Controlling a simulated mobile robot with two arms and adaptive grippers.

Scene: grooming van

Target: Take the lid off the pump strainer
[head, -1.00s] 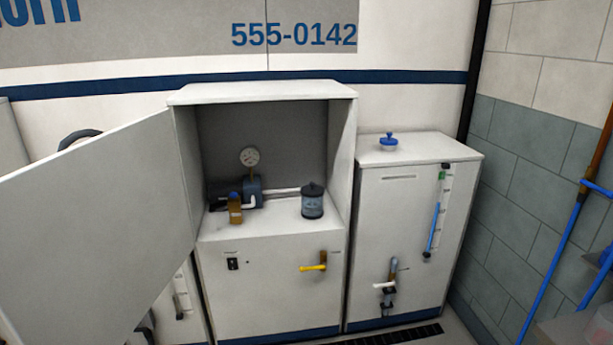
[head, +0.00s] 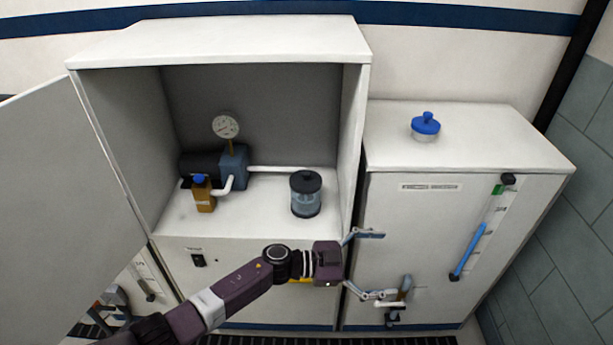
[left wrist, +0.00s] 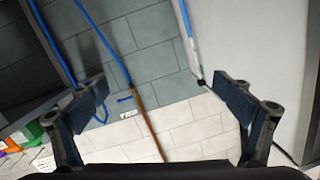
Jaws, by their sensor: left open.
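The pump strainer (head: 306,200) is a clear grey-blue canister with a dark lid (head: 306,181) seated on top. It stands upright on the shelf inside the open cabinet, right of the pump (head: 232,167). My left gripper (head: 376,264) is open and empty in the head view, in front of the cabinets, lower and to the right of the strainer. My right gripper is in neither view.
The cabinet door (head: 65,195) stands open at left. A gauge (head: 226,126) and a brown bottle with a blue cap (head: 203,194) are beside the pump. A blue-topped cup (head: 425,127) sits on the right cabinet (head: 470,150). The shelf around the strainer's front is clear.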

